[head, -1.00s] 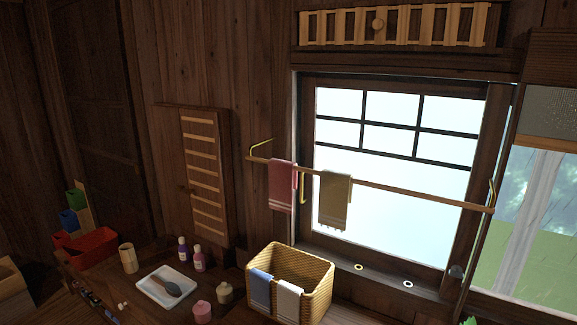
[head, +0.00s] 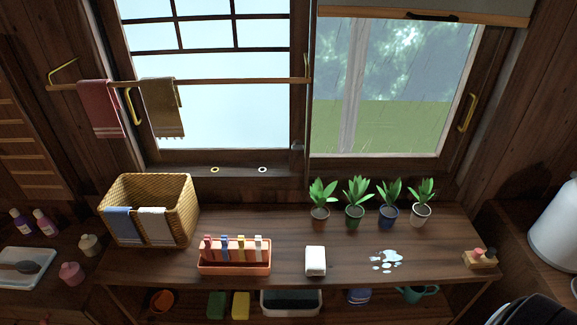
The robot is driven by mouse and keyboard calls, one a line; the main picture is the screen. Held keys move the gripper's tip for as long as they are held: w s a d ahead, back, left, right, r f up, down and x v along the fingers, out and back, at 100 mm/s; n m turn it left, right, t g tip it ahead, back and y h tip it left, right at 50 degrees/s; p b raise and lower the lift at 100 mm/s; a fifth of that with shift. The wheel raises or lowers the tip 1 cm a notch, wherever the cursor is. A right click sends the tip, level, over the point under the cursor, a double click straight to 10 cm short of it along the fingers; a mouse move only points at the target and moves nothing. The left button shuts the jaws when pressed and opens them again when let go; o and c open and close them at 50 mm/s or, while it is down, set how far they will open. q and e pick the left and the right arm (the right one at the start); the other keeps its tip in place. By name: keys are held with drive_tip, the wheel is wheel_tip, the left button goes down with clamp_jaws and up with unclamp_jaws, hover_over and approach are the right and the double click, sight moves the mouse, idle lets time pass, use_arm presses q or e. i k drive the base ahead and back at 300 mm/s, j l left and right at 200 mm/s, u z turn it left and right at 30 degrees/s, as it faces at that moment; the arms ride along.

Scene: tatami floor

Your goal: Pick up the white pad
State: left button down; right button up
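A white pad (head: 315,260), small and block-like, lies on the dark wooden table in the middle of the head view. It sits just right of an orange tray holding upright coloured pieces, and left of a small water puddle (head: 387,260). Nothing covers the pad. Neither of my grippers shows in the head view.
A wicker basket (head: 184,222) with blue and white cloths stands at the table's left. The orange tray (head: 234,269) is beside the pad. Several potted plants (head: 355,216) line the back under the window. A small wooden block (head: 480,262) is at the right. A lower shelf holds sponges and tubs.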

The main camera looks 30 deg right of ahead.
sight(315, 255)
drive_tip(key=z, duration=1.1)
